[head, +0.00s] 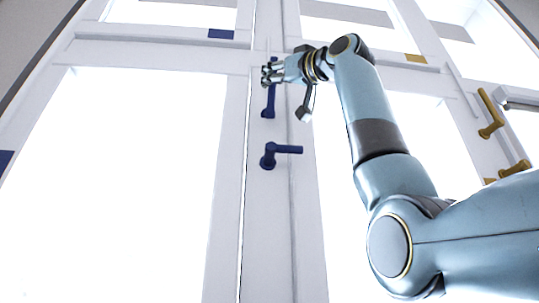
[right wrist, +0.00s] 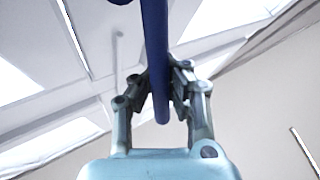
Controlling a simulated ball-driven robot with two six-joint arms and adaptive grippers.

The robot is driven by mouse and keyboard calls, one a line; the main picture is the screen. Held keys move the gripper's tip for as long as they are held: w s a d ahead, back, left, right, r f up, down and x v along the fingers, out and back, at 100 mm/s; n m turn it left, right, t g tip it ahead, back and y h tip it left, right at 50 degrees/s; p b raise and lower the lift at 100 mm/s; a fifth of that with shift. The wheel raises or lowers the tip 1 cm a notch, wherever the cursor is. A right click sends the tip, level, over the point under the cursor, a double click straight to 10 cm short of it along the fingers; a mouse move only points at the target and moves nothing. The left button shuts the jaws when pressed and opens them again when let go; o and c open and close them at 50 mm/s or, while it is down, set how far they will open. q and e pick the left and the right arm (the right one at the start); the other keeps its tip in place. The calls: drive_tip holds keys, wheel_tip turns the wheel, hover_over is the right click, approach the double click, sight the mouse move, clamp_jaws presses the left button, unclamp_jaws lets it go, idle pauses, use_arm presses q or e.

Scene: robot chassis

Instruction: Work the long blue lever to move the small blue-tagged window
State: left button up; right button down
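The long blue lever (head: 269,103) stands nearly upright on the white middle frame, with its pivot at the lower end. My right gripper (head: 271,74) is at its upper end in the head view. In the right wrist view the lever (right wrist: 155,50) runs between both fingers of the gripper (right wrist: 160,85), whose pads close in on its two sides. Contact is hard to see exactly. The small window (head: 165,12) with a blue tag (head: 221,33) is at the upper left; its top is cut off. My left gripper is out of view.
A shorter blue lever (head: 280,154) points right, just below the long one. Yellow levers (head: 490,113) and a yellow tag (head: 415,58) are on the right frame. Another blue tag (head: 5,160) is at the left edge. Large bright panes flank the middle frame.

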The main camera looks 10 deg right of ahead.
drive_tip(key=shift+s+f, duration=0.1)
drive_tip(key=shift+f, duration=0.05)
idle(0.3)
drive_tip(key=c, duration=2)
unclamp_jaws()
drive_tip(key=o, duration=0.7)
drive_tip(key=shift+s+d, duration=0.15)
drive_tip(key=shift+d, duration=0.1)
drive_tip(key=shift+o, duration=0.3)
drive_tip(key=shift+a, duration=0.1)
drive_tip(key=v, duration=1.2)
drive_tip(key=shift+f, duration=0.2)
